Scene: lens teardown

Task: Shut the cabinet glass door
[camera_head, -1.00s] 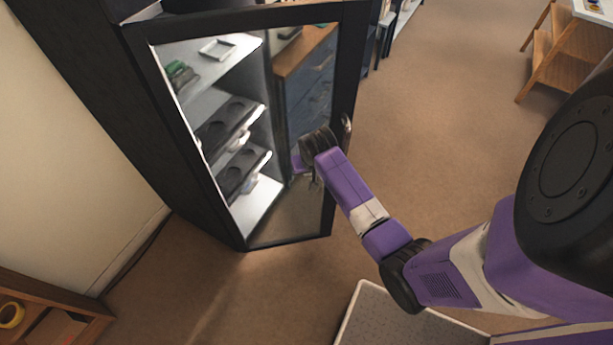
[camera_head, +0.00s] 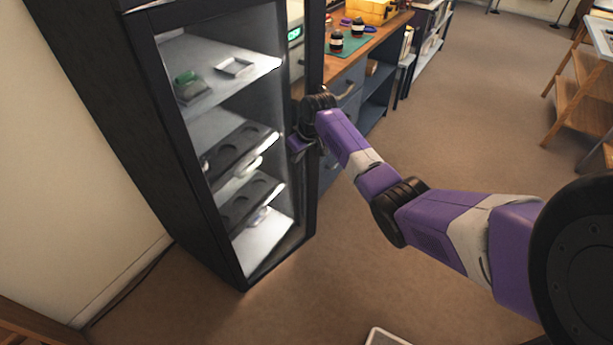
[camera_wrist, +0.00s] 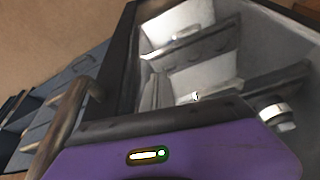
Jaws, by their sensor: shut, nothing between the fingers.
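The black cabinet (camera_head: 95,110) stands at left, its lit interior showing. Its glass door has a dark frame (camera_head: 313,40), hinged on the left as it appears, with its right side standing off the cabinet front, partly open. My gripper (camera_head: 299,146) is shut and empty at the door's right stile, about mid-height. Whether it touches the door cannot be told. In the wrist view a metal bar handle (camera_wrist: 66,118) shows at left beside the dark door frame (camera_wrist: 122,65), and my purple gripper body fills the bottom. The fingertips are not clear there.
Shelves inside hold a small white tray (camera_head: 234,67), a green item (camera_head: 187,84) and dark trays with round recesses (camera_head: 240,150). A blue drawer unit with a wooden top (camera_head: 350,65) stands right behind the door. Carpet (camera_head: 470,130) is open at right.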

